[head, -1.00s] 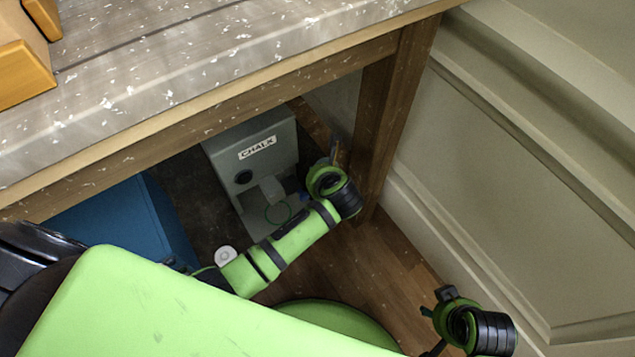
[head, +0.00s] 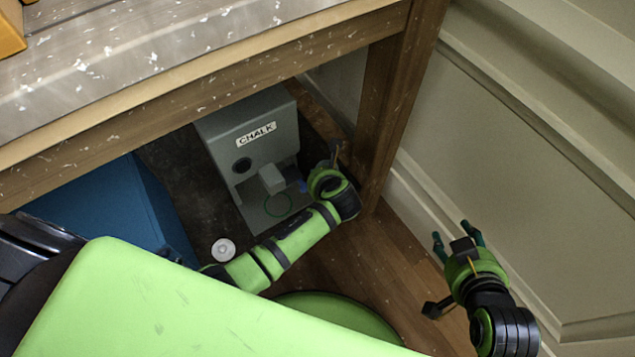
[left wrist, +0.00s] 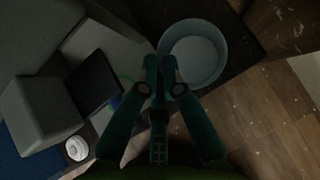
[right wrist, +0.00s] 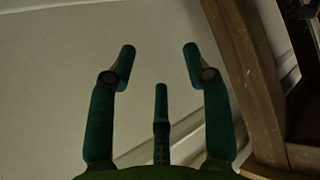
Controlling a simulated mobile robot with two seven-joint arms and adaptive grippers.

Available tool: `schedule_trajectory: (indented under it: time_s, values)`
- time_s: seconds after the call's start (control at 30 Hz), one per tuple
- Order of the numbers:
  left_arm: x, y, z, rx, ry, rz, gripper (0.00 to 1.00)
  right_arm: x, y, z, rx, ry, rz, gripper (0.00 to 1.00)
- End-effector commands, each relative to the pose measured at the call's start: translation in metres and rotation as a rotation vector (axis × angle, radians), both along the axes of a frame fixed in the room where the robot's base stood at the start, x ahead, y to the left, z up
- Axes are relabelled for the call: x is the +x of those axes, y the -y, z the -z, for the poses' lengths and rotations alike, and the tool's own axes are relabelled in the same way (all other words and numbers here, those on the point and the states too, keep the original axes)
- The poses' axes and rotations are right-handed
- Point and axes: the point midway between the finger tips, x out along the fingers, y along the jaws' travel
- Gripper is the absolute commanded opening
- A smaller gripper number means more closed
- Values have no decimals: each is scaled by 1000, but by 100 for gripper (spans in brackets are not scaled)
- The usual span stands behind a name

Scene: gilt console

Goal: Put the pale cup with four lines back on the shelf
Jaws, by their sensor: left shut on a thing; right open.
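No lines can be made out on the cup. In the head view the left gripper (head: 334,158) is beside the grey machine, under the counter, and the cup is hidden or too small to tell. My right gripper (head: 456,238) is open and empty in front of the pale wall panel. It also shows open in the right wrist view (right wrist: 160,50). I cannot pick out the shelf for certain.
A grey machine marked CHALK (head: 240,122), with a green ring (head: 278,204) on its base, stands under the speckled counter (head: 160,62). A blue box (head: 115,212) is at left, a white disc (head: 223,250) on the floor. A wooden leg (head: 392,110) stands close right of my left gripper.

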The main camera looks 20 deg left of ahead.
Motion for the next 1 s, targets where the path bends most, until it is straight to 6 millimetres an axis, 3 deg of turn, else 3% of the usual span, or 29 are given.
schedule_trajectory:
  time_s: [0.17,0.3,0.6,1.0]
  values:
    - [0,0,11,-1,1,0,0,19,-12,-22,32,152,-23,50]
    - [0,0,22,-1,-1,0,0,35,-25,-53,70,333,-48,50]
    - [0,0,36,-1,1,1,0,46,-43,-107,136,609,-90,50]
    - [0,0,37,-1,0,1,0,46,-44,-113,142,636,-94,50]
